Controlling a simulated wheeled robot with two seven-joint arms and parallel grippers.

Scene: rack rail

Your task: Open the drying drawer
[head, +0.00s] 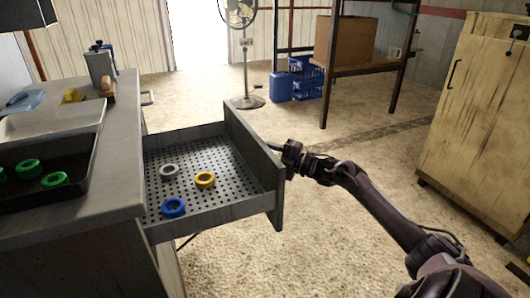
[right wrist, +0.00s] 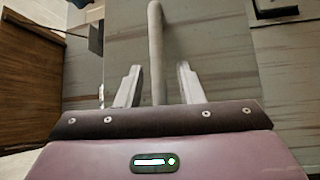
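The drying drawer (head: 255,155) is pulled well out of the grey bench, toward the right in the head view. Its perforated floor (head: 215,185) holds a grey ring (head: 169,171), a yellow ring (head: 205,180) and a blue ring (head: 174,207). My right gripper (head: 284,148) is at the outer face of the drawer front. In the right wrist view the bar handle (right wrist: 156,35) runs between the two fingers (right wrist: 158,75), with a gap on each side. The fingers are apart and not closed on it. My left gripper is not in view.
The bench top (head: 125,140) holds a black tray (head: 85,165) with green rings and a white tray (head: 55,122). A fan (head: 245,60) and blue crates (head: 305,80) stand behind. A wooden cabinet (head: 480,110) is at right. The floor beyond the drawer is clear.

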